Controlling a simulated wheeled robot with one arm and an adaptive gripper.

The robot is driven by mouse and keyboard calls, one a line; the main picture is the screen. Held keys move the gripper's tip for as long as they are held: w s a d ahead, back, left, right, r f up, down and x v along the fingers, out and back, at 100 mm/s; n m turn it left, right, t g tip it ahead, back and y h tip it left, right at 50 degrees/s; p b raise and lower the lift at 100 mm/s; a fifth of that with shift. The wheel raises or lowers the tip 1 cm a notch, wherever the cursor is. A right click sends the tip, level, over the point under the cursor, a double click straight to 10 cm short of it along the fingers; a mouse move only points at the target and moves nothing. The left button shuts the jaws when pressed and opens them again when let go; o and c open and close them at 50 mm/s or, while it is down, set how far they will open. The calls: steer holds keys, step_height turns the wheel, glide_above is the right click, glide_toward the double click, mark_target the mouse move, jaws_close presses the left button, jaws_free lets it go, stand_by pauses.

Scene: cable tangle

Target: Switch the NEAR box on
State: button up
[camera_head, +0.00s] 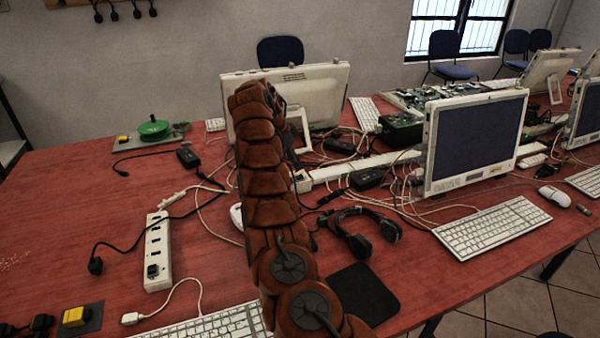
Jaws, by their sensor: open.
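A small yellow block (75,316) sits on a dark plate (93,318) at the near left corner of the table, with black plugs (38,324) just left of it. It looks like the near box; its switch position is too small to tell. Another small yellow block (123,138) sits farther back on a grey plate with a green disc (153,127). My brown padded arm rises through the middle of the picture, right of both blocks and well apart from them. I cannot make out my gripper's fingers; the arm hides what lies behind it.
A white power strip (157,252) with a black plug lies left of my arm. Loose cables cross the table around it. Keyboards (492,228), headphones (360,232), a black pad (364,293) and monitors (474,143) fill the right. The red table (50,235) is mostly bare at left.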

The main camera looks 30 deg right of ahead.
mark_target(302, 175)
steer(key=shift+x, duration=2.6)
jaws_close()
